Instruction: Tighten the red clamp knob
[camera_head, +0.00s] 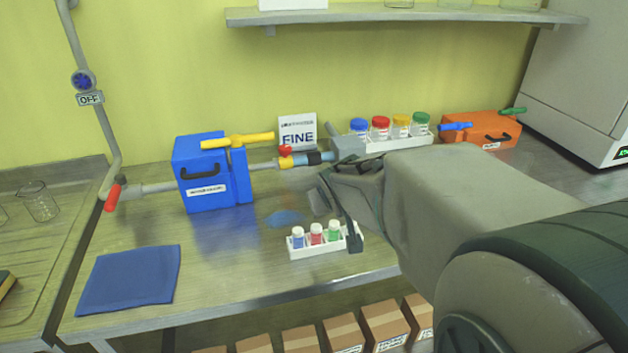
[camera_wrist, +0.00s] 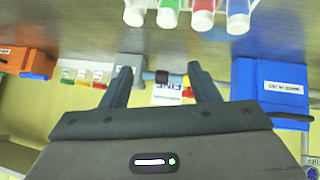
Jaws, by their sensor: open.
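The small red clamp knob (camera_head: 285,149) sits on top of the pipe line, right of the blue box (camera_head: 207,172) and in front of the white FINE sign (camera_head: 297,131). Below it is a yellow coupling (camera_head: 286,163), followed by blue and dark pipe sections (camera_head: 315,158). In the wrist view, which is upside down, a red patch that looks like the knob (camera_wrist: 187,92) shows beside the right finger. My gripper (camera_head: 336,222) is open and empty, in front of the pipe and apart from the knob. Its fingers (camera_wrist: 160,68) point toward the pipe in the wrist view.
A white rack of small vials (camera_head: 297,253) stands just below my gripper. Capped jars (camera_head: 380,129) and an orange box (camera_head: 480,130) are at the back right. A yellow handle (camera_head: 237,140) tops the blue box. A blue cloth (camera_head: 130,280) lies front left; the counter beside it is clear.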

